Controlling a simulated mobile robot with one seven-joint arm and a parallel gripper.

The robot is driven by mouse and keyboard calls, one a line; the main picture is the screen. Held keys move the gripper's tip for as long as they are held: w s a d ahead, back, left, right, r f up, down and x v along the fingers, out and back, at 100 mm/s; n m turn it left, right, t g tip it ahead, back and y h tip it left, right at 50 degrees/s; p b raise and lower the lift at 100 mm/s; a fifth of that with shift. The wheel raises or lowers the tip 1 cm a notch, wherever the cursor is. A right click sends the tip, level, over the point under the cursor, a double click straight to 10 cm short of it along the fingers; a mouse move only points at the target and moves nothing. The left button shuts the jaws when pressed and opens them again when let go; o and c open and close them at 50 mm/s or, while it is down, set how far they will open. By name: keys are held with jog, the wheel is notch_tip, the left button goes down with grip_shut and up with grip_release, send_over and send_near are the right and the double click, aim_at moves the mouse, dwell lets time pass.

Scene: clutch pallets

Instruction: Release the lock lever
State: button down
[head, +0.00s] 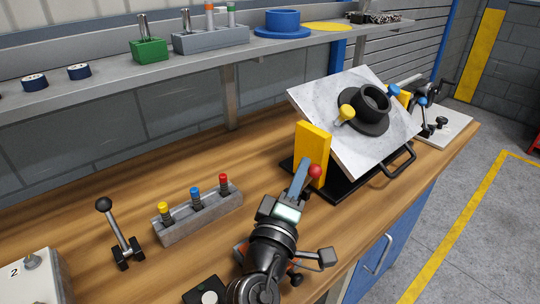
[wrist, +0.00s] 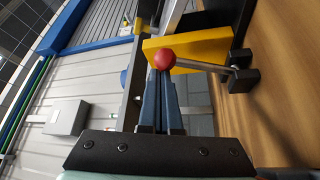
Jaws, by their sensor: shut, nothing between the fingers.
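The lock lever shows as a red ball knob (head: 315,171) beside the yellow upright plate (head: 312,150) of the tilting fixture. In the wrist view the red knob (wrist: 163,60) sits on a thin metal rod (wrist: 205,67) that runs right to a black pivot block (wrist: 242,78). My gripper (head: 305,168) is shut and empty. In the wrist view its blue fingers (wrist: 161,82) are together, with their tips just at the red knob in the picture; I cannot tell if they touch it. The grey tilted plate (head: 322,108) carries a black flanged hub (head: 370,103).
A black-knobbed lever (head: 118,235) stands on the bench at left. A grey block (head: 200,215) with yellow, blue and red pegs is left of my arm. A shelf (head: 190,62) with a green box (head: 149,50) runs behind. A black handle (head: 402,162) sticks out at the fixture's front.

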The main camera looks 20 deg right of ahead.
dwell(0.3)
notch_tip(320, 180, up, 10)
jog(key=p, duration=0.3)
dwell(0.5)
